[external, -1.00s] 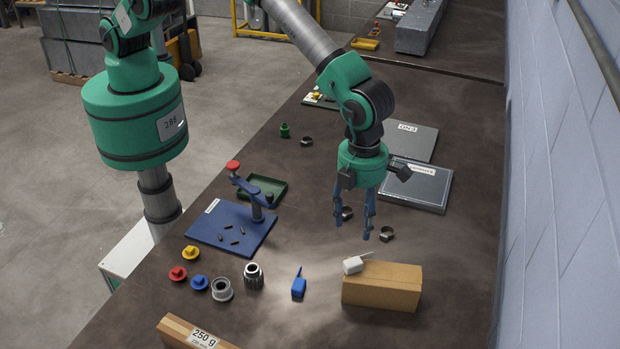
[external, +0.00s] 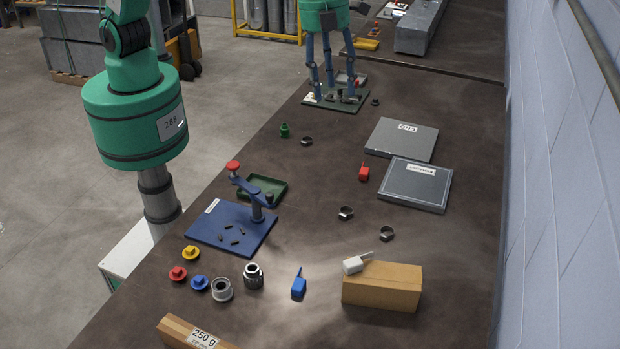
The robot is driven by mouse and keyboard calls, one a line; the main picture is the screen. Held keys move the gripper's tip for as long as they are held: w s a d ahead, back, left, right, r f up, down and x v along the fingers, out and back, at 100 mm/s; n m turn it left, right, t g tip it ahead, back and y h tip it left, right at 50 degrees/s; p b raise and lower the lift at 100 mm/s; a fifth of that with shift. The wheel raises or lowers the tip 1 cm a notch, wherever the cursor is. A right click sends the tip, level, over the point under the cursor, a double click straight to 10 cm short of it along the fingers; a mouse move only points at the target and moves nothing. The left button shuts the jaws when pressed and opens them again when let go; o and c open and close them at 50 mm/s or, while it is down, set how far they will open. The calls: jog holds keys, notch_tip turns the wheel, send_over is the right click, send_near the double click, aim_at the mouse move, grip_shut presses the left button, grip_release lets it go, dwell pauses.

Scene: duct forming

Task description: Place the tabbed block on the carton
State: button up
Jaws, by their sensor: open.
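A white block with a thin tab (external: 354,265) lies on top of the brown carton (external: 381,290), at its left end, with its tab pointing up to the right. A similar blue tabbed block (external: 299,286) stands on the table left of the carton. A red tabbed block (external: 363,172) stands farther back, left of the grey panels. My gripper (external: 337,93) is open at the far end of the table, over a dark green board (external: 317,103), well away from the carton. Its fingers partly hide the board and what lies on it.
Two flat grey panels (external: 415,187) lie at the right. Dark nuts (external: 386,233) lie in front of them. A blue base (external: 212,229) with a red-knobbed post (external: 233,167) and a green tray (external: 265,188) are at the left. Small coloured parts (external: 199,283) and a labelled box (external: 190,333) lie nearer.

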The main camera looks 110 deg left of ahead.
jog(key=s+a+r+n+t, duration=0.1)
jog(key=s+a+r+n, duration=0.5)
jog(key=s, duration=0.5)
jog(key=s+a+r+n+t, duration=0.1)
jog(key=s+a+r+n, duration=0.3)
jog(key=s+r, duration=0.5)
jog(key=s+a+f+n+t, duration=0.1)
jog(key=s+a+n, duration=0.2)
jog(key=s, duration=1)
jog(key=s+a+f+n, duration=0.2)
jog(key=s+a+n, duration=0.2)
jog(key=s, duration=0.9)
jog(key=shift+a+f+n+t, duration=0.2)
jog(key=shift+n+t, duration=0.2)
jog(key=shift+n, duration=0.4)
jog(key=shift+f, duration=0.1)
notch_tip(320, 180, down, 16)
jog(key=b, duration=1.6)
